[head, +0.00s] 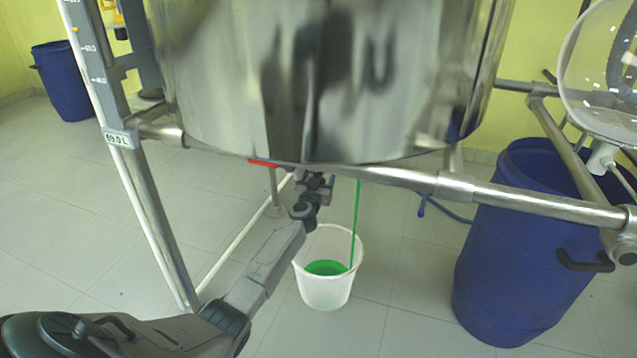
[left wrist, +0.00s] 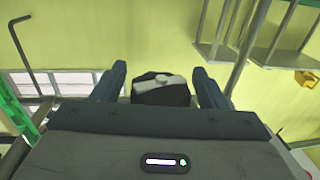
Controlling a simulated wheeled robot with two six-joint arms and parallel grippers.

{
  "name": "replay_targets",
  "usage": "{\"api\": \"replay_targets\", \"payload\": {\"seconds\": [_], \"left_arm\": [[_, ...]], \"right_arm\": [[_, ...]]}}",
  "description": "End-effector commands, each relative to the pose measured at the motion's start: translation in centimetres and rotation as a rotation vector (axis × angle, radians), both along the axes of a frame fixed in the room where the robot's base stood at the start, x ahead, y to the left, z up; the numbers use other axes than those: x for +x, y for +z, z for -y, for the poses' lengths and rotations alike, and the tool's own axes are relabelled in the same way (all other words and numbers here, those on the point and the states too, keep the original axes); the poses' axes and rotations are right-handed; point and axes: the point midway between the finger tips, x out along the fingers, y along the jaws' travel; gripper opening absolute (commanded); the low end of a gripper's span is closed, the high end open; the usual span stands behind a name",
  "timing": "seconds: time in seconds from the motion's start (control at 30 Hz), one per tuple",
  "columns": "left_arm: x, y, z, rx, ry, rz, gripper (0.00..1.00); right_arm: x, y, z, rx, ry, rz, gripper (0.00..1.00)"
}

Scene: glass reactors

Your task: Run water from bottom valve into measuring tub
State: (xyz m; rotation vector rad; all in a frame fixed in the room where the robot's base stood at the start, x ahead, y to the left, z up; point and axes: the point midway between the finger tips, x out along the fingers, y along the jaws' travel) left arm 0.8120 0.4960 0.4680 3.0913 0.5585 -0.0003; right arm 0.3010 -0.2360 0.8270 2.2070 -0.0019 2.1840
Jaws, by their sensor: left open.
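A white measuring tub (head: 325,295) stands on the tiled floor below the steel vessel (head: 330,80). Green liquid (head: 326,267) lies in it, and a thin green stream (head: 355,225) falls into it near its right side. My left gripper (head: 315,184) is under the vessel's bottom edge, above the tub's rear rim and left of the stream. A red part (head: 262,162) shows at the vessel's underside, left of the gripper. In the left wrist view the fingers (left wrist: 160,84) are apart, with a dark block bearing a grey knob (left wrist: 168,80) between or beyond them. The bottom valve's outlet is hidden.
Steel frame tubes (head: 490,196) run across in front of the vessel and down at the left. A blue barrel (head: 520,270) stands at right, another (head: 68,85) at far left. A glass globe (head: 605,75) is at upper right. Floor around the tub's front is clear.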

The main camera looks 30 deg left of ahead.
Motion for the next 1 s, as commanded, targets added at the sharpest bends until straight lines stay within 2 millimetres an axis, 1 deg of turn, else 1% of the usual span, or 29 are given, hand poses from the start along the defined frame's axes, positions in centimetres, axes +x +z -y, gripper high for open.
{"api": "replay_targets", "payload": {"seconds": [0.17,0.2,0.27,0.3,0.4,0.57,0.77,1.0], "left_arm": [[0.0,0.0,0.0,0.0,0.0,0.0,0.67],[0.0,0.0,0.0,0.0,0.0,0.0,0.59],[0.0,0.0,0.0,0.0,0.0,0.0,0.47],[0.0,0.0,0.0,0.0,0.0,0.0,0.39],[0.0,0.0,0.0,0.0,0.0,0.0,0.22],[0.0,0.0,0.0,0.001,0.004,0.0,0.22],[0.0,0.1,0.1,0.0,0.044,-0.001,0.22],[-0.1,0.3,0.0,-0.002,0.176,-0.003,0.22]], "right_arm": [[0.0,0.1,0.0,0.0,0.0,0.0,0.67],[0.0,0.1,0.0,0.0,0.0,0.0,0.67],[0.0,0.1,0.0,0.001,0.0,0.0,0.67],[0.0,0.1,0.0,0.001,0.0,0.0,0.67],[0.0,0.1,0.0,0.001,0.001,0.001,0.67],[0.0,0.2,0.0,0.002,0.001,0.001,0.67],[0.0,0.7,0.1,0.004,0.003,0.002,0.67],[0.0,1.9,0.1,0.0,0.012,-0.001,0.67]]}}
